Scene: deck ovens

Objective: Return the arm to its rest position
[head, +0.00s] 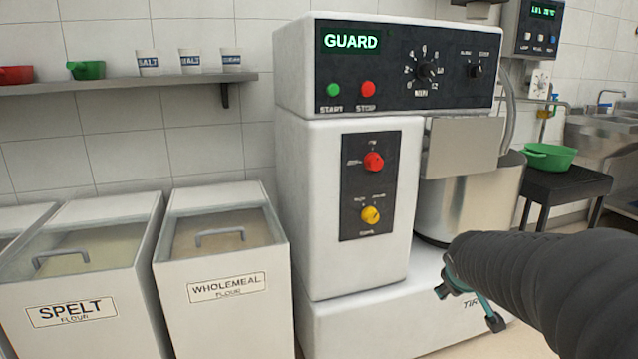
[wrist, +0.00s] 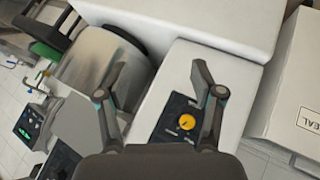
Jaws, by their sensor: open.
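My arm (head: 560,285), in a dark ribbed sleeve, reaches in from the lower right of the head view. My gripper (head: 468,304) is at its end, in front of the lower part of the white mixer (head: 345,220). In the wrist view my gripper (wrist: 156,75) has its two fingers spread wide apart. Nothing is held between them. The mixer's body and its yellow knob (wrist: 187,121) show beyond the fingers. The sleeve hides part of the mixer's base in the head view.
The mixer's steel bowl (head: 455,205) stands behind my gripper. A green bowl (head: 550,156) sits on a dark stand (head: 558,186) at right. Spelt (head: 75,310) and wholemeal (head: 225,310) flour bins stand at left, below a shelf (head: 130,84) with cups and bowls.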

